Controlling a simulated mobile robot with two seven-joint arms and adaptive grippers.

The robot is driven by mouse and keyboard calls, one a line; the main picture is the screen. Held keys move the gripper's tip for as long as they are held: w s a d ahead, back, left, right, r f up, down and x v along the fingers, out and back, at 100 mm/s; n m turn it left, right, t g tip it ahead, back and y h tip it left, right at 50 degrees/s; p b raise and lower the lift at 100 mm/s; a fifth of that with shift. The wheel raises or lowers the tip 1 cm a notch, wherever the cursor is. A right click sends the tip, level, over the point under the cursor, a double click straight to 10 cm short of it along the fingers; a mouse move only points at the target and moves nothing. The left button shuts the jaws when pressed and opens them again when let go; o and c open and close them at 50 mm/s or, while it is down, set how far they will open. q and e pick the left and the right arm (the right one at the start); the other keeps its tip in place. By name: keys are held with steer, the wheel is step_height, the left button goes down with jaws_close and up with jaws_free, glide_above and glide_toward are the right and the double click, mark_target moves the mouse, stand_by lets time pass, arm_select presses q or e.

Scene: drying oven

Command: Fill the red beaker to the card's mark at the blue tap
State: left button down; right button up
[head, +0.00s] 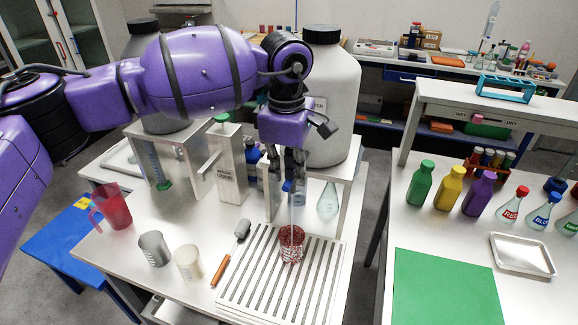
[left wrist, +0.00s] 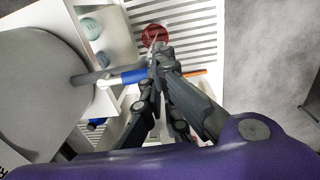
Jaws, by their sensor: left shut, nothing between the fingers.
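The red beaker (head: 291,246) stands on the slatted drain grate (head: 255,285), below the blue tap (head: 288,186). A thin pale streak, which looks like running water, reaches from the tap down to the beaker. The beaker's fill level is too small to read. In the left wrist view the beaker (left wrist: 155,36) is beyond my fingertips and the blue tap (left wrist: 132,76) is just left of them. My left gripper (head: 293,170) is shut and empty, right at the tap; I cannot tell whether it touches it. I cannot make out the card. My right gripper is out of view.
A large grey container (head: 330,100) stands behind the tap. A red jug (head: 113,207), a grey cup (head: 154,249), a cream cup (head: 188,262) and an orange-handled tool (head: 229,258) are left of the grate. A side table with a green mat (head: 445,290) is at right.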

arm_select(q)
steer(key=shift+s+a+f, duration=0.2)
steer(key=shift+s+f, duration=0.25)
steer(key=shift+f, duration=0.15)
steer(key=shift+w+d+f, duration=0.1)
steer(key=shift+w+f, duration=0.05)
steer(key=shift+f, duration=0.05)
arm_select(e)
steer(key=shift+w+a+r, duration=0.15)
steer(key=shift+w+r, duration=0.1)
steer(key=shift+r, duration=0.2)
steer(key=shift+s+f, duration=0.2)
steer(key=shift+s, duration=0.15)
